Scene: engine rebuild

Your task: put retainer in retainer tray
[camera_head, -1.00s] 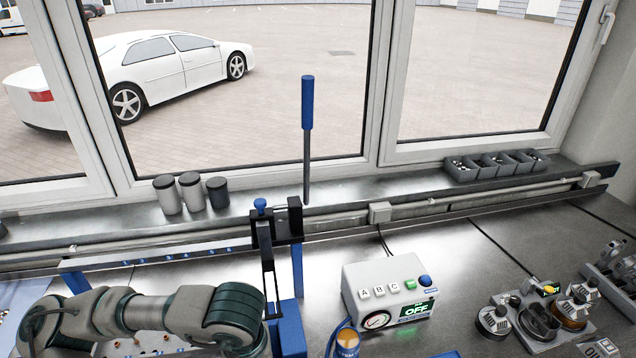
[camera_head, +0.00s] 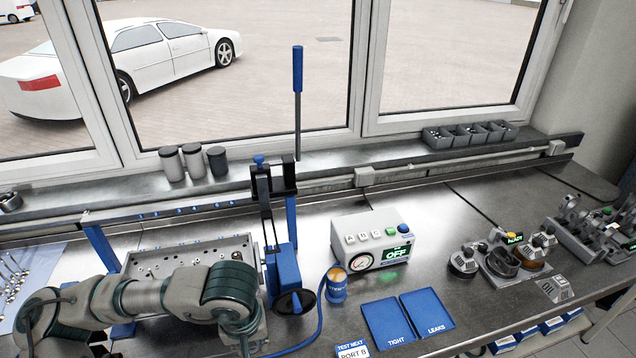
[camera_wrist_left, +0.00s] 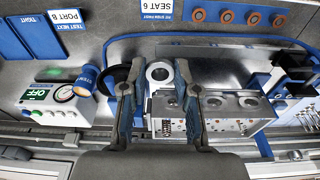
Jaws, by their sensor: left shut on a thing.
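My left gripper (camera_wrist_left: 154,82) shows in the left wrist view, its two dark fingers on either side of a pale round ring (camera_wrist_left: 158,72), which looks like the retainer. Whether both fingertips touch it is hard to see. Behind the fingers is the grey metal block (camera_wrist_left: 225,122) with round openings; it also shows in the head view (camera_head: 188,260), partly covered by my left arm. In the head view the fingertips of my left gripper are not visible. The grey bins (camera_head: 468,136) on the sill hold small parts; I cannot tell which tray is for retainers. My right gripper is not in view.
A blue lever press (camera_head: 280,265) stands beside the block. A control box (camera_head: 372,242) reads OFF, with an orange-topped blue can (camera_head: 337,285) before it. Blue mats (camera_head: 388,322) marked TIGHT and LEAKS lie at front. Three canisters (camera_head: 193,162) stand on the sill.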

